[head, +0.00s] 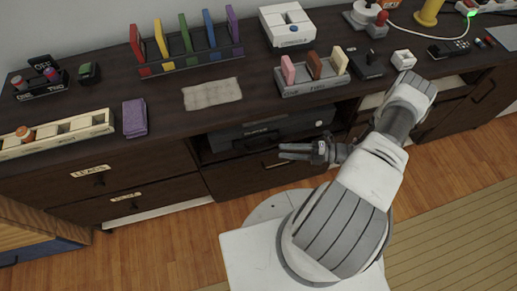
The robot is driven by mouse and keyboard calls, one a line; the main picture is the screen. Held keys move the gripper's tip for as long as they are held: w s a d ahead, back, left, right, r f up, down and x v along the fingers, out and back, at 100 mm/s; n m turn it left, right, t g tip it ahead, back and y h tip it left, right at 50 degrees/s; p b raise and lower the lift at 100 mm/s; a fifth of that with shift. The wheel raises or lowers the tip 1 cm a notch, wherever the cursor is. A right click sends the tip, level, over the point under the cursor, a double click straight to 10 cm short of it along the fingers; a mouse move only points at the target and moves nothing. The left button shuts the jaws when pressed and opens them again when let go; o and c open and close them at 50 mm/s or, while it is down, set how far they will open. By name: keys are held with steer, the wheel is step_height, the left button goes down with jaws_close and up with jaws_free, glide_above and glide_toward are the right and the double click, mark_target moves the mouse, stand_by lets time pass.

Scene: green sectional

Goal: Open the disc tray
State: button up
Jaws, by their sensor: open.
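A dark, flat disc player (262,130) sits in the open compartment under the cabinet top, with a lighter label on its front. Its tray cannot be told apart from the front at this size, and I see no tray sticking out. My gripper (284,152) is in front of the cabinet, below and right of the player's middle, in the picture. Its fingers point left, are open with a gap between them, and hold nothing. My wrist and arm hide part of the cabinet front to the right.
A closed drawer (236,178) lies below the player, its handle near my fingers. The cabinet top holds a white box marked console (288,26), a rack of coloured cases (190,62), a grey cloth (212,94) and a purple block (135,118).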

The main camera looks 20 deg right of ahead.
mark_target(259, 149)
steer(key=x, duration=1)
steer(key=shift+c, duration=0.2)
jaws_close()
stand_by(1.0)
